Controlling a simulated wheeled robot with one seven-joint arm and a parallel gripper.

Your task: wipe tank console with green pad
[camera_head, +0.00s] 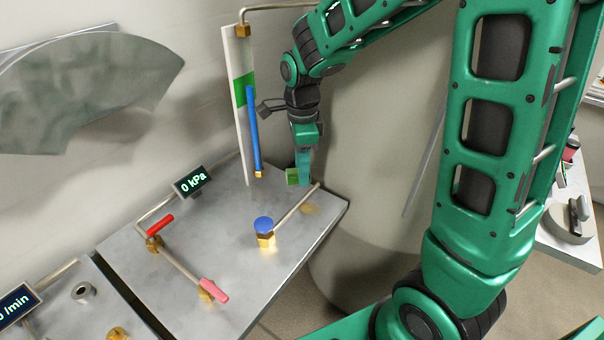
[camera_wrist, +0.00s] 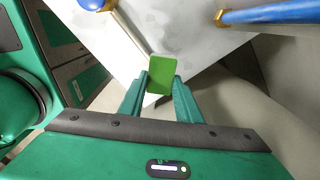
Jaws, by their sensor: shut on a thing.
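The tank console (camera_head: 190,247) is a grey metal top with pipes and valves on it. My gripper (camera_head: 303,180) is over the console's far right corner, near its edge, and points down. It is shut on the green pad (camera_head: 292,176). In the wrist view the green pad (camera_wrist: 161,74) sits between the two fingertips of my gripper (camera_wrist: 160,82), with the grey console behind it. I cannot tell whether the pad touches the surface. A yellowish-brown patch (camera_head: 309,209) shows on the console just below the pad, near the right edge.
A blue-knobbed brass valve (camera_head: 264,229) with a slanting pipe stands close by. Red (camera_head: 160,226) and pink (camera_head: 214,290) handles and a "0 kPa" display (camera_head: 192,182) are farther left.

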